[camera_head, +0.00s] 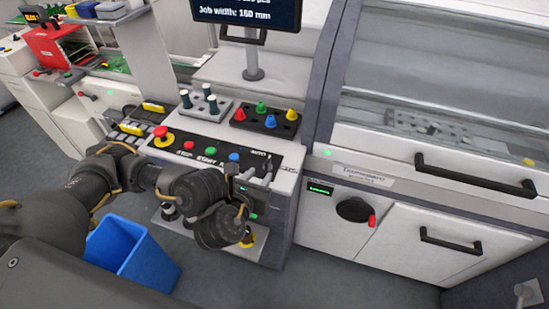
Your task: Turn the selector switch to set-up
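The black control panel (205,148) on the sloped front of the machine carries a red mushroom button (161,133) and red, green and blue push buttons, with labels such as STOP and START. An "AUTO"-like label shows at its right end. My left gripper (262,177) is over that right end, close to the panel. It covers the area below the label, so I cannot make out the selector switch or its position. Whether its fingers are apart, or touch anything, is unclear. My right gripper is not in view.
A peg block with red, green, blue and yellow pegs (266,119) and a grey block with dark pegs (206,105) stand behind the panel. A monitor (247,14) rises above. A blue bin (136,254) stands below my arm. A black rotary knob (354,209) and door handles are at right.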

